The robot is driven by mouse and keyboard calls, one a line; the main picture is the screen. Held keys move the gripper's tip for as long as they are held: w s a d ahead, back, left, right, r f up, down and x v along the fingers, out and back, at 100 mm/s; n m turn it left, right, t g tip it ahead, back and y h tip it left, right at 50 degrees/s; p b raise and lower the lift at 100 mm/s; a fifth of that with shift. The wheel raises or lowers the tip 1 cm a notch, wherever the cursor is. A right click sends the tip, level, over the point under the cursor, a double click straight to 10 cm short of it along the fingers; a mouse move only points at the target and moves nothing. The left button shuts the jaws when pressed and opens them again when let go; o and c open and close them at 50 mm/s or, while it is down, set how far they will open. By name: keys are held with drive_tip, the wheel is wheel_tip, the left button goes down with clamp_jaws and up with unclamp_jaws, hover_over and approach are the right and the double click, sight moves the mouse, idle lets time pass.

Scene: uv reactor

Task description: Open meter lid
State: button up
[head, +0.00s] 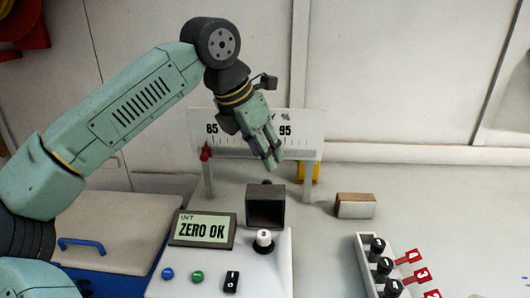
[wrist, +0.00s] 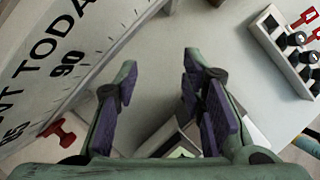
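The meter (head: 270,275) is a white unit with a tilted display (head: 203,229) reading "UVT ZERO OK". A dark, square box-like part (head: 265,207) stands on its back right; I cannot tell for sure whether this is the lid. A white-topped cap or knob (head: 264,239) sits in front of it. My gripper (head: 270,162) hangs above and behind the dark part, apart from it, in front of the scale board. In the wrist view my gripper (wrist: 158,75) has its purple-padded fingers spread, with nothing between the tips. Part of the meter appears low between the fingers, mostly hidden.
A scale board (head: 312,135) on posts stands behind the meter, close to my gripper, with a red pointer (head: 205,152). A small tan block (head: 355,206) lies to the right. A rack (head: 366,262) of black-capped vials with red tags is front right. A blue-handled box (head: 120,225) is left.

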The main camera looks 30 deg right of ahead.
drive_tip(key=shift+w+d+r+p, duration=0.25)
drive_tip(key=shift+w+r+p, duration=0.2)
drive_tip(key=shift+w, duration=0.35)
drive_tip(key=shift+w+d+r+p, duration=0.2)
drive_tip(key=shift+w+r+p, duration=0.25)
drive_tip(key=shift+w, duration=0.4)
drive_tip(key=shift+w+d+r+p, duration=0.3)
drive_tip(key=shift+w+p, duration=0.25)
drive_tip(key=shift+w, duration=0.25)
drive_tip(key=shift+w+r, duration=0.55)
drive_tip(key=shift+c, duration=0.6)
drive_tip(key=shift+w+d+r, duration=0.15)
drive_tip(key=shift+w+d, duration=0.05)
drive_tip(key=shift+d, duration=0.05)
drive_tip(key=shift+r, duration=0.1)
drive_tip(key=shift+o, duration=0.6)
drive_tip(key=shift+y, duration=0.3)
drive_tip(key=v, duration=0.3)
drive_tip(key=a+v, duration=0.1)
drive_tip(key=v, duration=0.1)
drive_tip(key=shift+s, duration=0.45)
drive_tip(key=shift+s+a+r, duration=0.3)
drive_tip(key=shift+a+r, duration=0.1)
drive_tip(key=shift+a, duration=0.2)
